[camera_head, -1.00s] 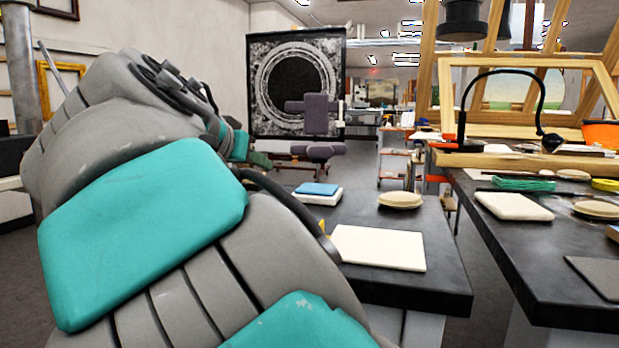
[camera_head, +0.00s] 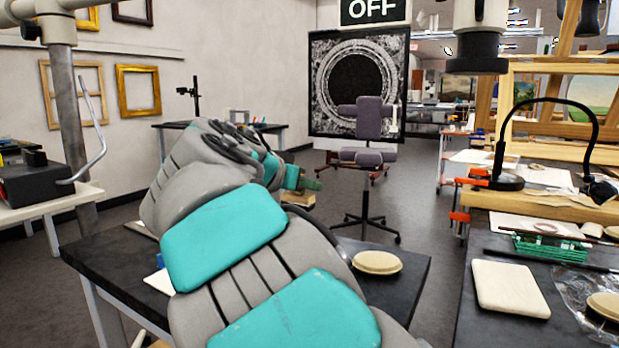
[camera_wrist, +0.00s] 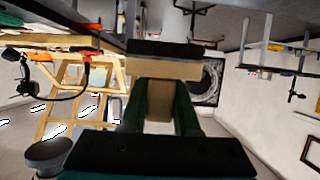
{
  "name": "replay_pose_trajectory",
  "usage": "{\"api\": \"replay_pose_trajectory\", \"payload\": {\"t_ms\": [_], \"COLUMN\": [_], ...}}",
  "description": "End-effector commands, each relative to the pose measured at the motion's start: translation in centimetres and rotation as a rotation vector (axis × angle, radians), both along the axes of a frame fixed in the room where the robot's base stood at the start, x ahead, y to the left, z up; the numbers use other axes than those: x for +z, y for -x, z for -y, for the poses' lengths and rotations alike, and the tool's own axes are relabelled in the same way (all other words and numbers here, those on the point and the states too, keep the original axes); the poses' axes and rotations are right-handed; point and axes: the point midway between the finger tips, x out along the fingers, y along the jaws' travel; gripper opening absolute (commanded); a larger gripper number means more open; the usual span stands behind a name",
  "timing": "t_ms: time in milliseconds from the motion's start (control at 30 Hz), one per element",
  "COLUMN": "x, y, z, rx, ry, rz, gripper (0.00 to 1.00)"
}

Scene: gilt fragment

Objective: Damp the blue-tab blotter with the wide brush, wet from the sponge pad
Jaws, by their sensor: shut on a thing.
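My gripper (camera_wrist: 160,108) has dark green fingers and is shut on the wooden handle of the wide brush (camera_wrist: 164,68). The brush has a pale wooden head and a dark bristle edge, held clear of any surface in the wrist view. In the head view my grey and teal arm covers much of the near black table, and the brush (camera_head: 298,198) shows small behind it.
A round cream pad (camera_head: 377,262) lies on the near black table (camera_head: 112,262). An office chair (camera_head: 367,150) stands behind. Floor shows between the tables.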

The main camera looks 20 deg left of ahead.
Motion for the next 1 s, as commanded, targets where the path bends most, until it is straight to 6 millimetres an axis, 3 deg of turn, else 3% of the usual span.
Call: {"api": "replay_pose_trajectory", "payload": {"t_ms": [200,500,1000], "x": [-2.5,-4.5,-4.9], "y": [0.0,0.0,0.0], "z": [0.1,0.0,0.0], "rx": [-0.001,0.001,0.0], "ry": [0.002,-0.001,-0.001], "rz": [-0.002,-0.001,-0.001], "gripper": [0.0,0.0,0.0]}}
